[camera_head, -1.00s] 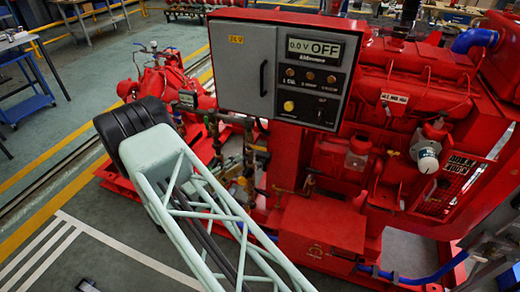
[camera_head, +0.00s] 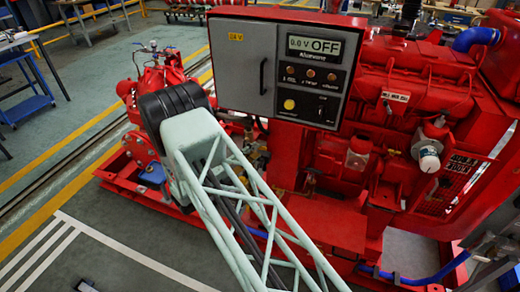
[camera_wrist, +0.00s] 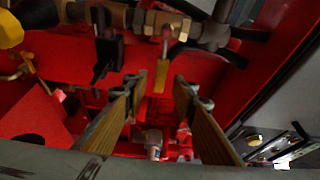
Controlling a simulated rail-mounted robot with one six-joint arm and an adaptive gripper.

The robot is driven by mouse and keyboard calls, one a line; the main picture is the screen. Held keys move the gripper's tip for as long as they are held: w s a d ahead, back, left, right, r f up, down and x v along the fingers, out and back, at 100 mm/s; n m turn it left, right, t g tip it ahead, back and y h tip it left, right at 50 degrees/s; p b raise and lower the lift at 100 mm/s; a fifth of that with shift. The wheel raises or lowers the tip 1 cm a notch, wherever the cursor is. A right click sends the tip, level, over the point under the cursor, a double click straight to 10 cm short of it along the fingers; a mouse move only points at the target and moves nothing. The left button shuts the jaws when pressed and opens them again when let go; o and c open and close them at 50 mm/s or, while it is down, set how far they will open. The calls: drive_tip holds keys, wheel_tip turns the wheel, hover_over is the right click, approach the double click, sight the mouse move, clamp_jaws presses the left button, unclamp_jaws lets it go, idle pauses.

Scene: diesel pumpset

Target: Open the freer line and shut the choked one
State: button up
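In the wrist view, a pipe line with brass fittings (camera_wrist: 165,22) runs across the top. A yellow lever handle (camera_wrist: 161,75) hangs from it near the middle. A dark lever-like part (camera_wrist: 106,52) hangs from the line further left. My gripper (camera_wrist: 158,92) is open, its two ribbed fingers apart below the yellow handle. The handle's lower end lies near the gap between the fingertips; I cannot tell whether anything touches. In the head view, my arm hides the gripper and most of the valves. I cannot tell which line is choked.
A grey control panel (camera_head: 243,70) reading 0.0 V OFF stands above the red pumpset (camera_head: 410,90). In the wrist view, a yellow part (camera_wrist: 10,30) sits at top left, and black hoses (camera_wrist: 215,50) run at upper right. Red walls surround the gripper closely.

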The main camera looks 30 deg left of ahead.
drive_tip(key=shift+x, duration=2.05)
drive_tip(key=shift+c, duration=0.5)
clamp_jaws()
